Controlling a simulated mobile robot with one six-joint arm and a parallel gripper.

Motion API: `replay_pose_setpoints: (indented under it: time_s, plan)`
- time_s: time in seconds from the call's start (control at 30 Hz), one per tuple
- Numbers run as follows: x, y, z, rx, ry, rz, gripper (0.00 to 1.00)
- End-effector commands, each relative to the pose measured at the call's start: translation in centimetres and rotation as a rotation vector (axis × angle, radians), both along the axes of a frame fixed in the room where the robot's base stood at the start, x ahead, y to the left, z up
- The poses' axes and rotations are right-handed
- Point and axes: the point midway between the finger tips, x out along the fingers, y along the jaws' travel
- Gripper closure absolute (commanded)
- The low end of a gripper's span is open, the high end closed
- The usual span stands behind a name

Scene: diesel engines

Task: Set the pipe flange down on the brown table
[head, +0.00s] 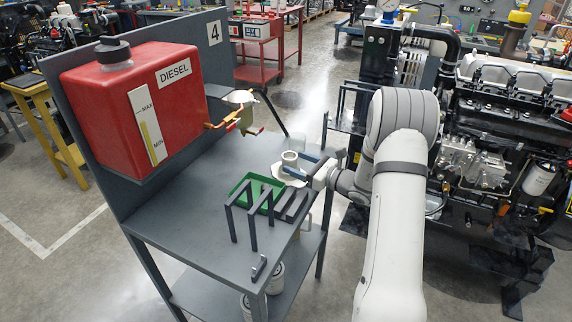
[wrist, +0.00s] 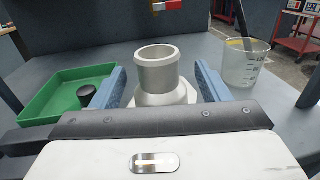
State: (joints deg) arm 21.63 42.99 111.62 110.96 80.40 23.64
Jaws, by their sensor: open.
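The pipe flange (wrist: 156,72) is a pale grey metal piece with a round upright neck on a wider base. It stands upright on the grey workbench (head: 185,220); the head view shows it (head: 289,157) near the bench's right edge. My gripper (wrist: 160,80) is open, with one blue finger on each side of the neck and a visible gap to each. In the head view my gripper (head: 297,166) reaches in from the right at the flange. The near part of the flange's base is hidden by my gripper body. I cannot make out a brown table in either view.
A green tray (head: 240,183) with a dark knob is left of the flange. A clear beaker (wrist: 246,66) stands to its right. Dark upright frames (head: 250,215) stand in front. A red diesel tank (head: 140,105) is on the bench's back panel. An engine (head: 510,130) is at right.

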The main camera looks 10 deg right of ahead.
Motion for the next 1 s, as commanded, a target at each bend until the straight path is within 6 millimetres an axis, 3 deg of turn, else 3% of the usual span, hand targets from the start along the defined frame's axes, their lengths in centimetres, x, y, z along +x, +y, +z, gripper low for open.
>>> replay_pose_setpoints:
  time_s: [0.4, 0.63, 1.0]
  plan:
    - [3.5, 4.4, 0.3, -0.001, 0.000, 0.016, 0.31]
    - [3.7, 4.6, 0.3, -0.001, -0.001, 0.015, 0.32]
    - [3.7, 4.7, 0.3, -0.001, -0.001, 0.016, 0.62]
